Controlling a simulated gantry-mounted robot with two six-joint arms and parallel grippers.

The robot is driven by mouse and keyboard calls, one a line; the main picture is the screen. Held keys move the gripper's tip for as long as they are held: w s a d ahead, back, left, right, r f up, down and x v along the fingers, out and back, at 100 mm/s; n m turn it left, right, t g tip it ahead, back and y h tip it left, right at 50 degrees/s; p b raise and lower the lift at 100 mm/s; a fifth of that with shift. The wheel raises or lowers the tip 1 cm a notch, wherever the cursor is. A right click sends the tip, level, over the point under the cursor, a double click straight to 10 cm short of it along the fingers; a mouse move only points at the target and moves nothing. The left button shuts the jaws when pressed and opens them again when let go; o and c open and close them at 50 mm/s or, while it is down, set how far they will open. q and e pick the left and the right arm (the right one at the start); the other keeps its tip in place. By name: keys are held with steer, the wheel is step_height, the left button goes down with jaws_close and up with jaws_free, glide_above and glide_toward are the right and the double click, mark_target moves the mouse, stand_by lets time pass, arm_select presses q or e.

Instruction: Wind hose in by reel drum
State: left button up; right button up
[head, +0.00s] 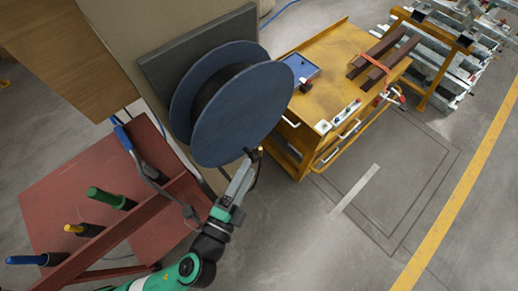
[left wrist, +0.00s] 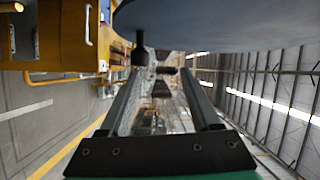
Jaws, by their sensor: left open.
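The blue reel drum (head: 243,115) is mounted on a dark panel (head: 195,45), its round front flange facing me. Dark material, perhaps hose, shows between its flanges. In the left wrist view the flange (left wrist: 220,25) fills the top, with a dark handle (left wrist: 139,52) sticking out near its edge. My left gripper (head: 250,160) is at the lower right edge of the drum. In the left wrist view its two fingers (left wrist: 161,78) are apart with nothing held between them; the handle lies just beyond the left fingertip. My right gripper is not in view.
A yellow cart (head: 335,55) with brown bars and a blue tray (head: 301,68) stands close right of the drum. A red stand (head: 90,185) with several handled tools is at left. Grey floor (head: 320,230) at lower right is clear.

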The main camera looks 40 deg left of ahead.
mark_target(256, 154)
arm_select(q)
step_height(256, 154, down, 3)
steer(key=s+m, duration=0.3)
steer(key=w, duration=0.4)
steer(key=w+a, duration=0.1)
steer(key=w, duration=0.3)
steer(key=w+a+p, duration=0.1)
steer(key=w, duration=0.3)
steer(key=shift+a+f, duration=0.1)
steer(key=shift+a, duration=0.15)
steer(key=shift+s, duration=0.1)
jaws_close()
stand_by(0.5)
